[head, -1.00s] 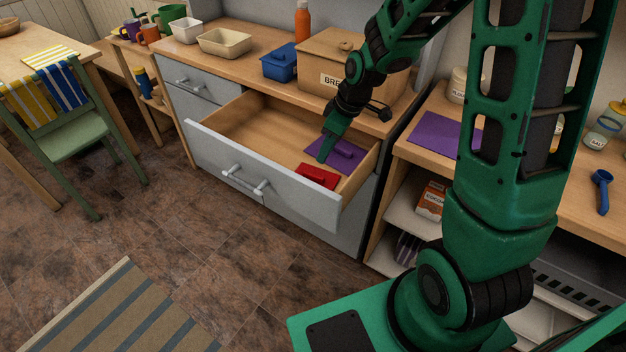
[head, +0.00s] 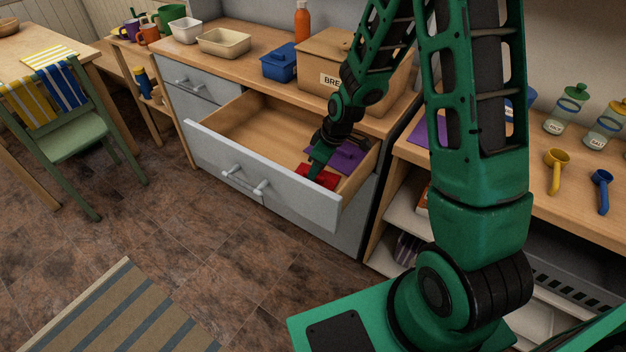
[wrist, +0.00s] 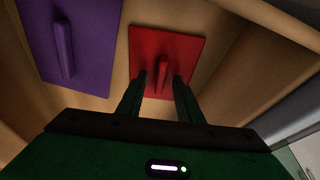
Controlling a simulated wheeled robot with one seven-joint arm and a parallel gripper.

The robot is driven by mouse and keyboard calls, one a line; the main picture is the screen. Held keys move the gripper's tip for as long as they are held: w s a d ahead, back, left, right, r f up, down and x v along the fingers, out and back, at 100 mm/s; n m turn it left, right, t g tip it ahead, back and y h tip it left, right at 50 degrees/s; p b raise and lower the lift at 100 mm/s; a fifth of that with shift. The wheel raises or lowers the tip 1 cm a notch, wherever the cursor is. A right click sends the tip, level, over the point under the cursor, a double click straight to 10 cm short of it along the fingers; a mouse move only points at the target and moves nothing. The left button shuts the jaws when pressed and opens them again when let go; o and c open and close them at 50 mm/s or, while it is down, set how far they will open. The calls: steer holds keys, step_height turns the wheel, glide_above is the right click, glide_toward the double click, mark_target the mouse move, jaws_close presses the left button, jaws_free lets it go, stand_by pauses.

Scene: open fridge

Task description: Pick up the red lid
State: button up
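The red lid (head: 327,181) lies in the open drawer (head: 240,135), near its front right. In the wrist view the red lid (wrist: 178,42) is a flat rectangular panel with a raised bar handle. My gripper (head: 315,170) reaches down into the drawer at the lid and partly covers it in the head view. In the wrist view my gripper (wrist: 160,76) is open, with one finger on each side of the near end of the handle. Gaps show between fingers and handle. A purple lid (head: 346,154) lies beside the red one, behind it in the head view.
The drawer's front panel (head: 270,180) and right wall stand close to the red lid. The left part of the drawer is empty.

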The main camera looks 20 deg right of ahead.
steer(key=shift+f, duration=0.25)
steer(key=shift+c, duration=0.4)
jaws_close()
steer(key=shift+r, duration=0.1)
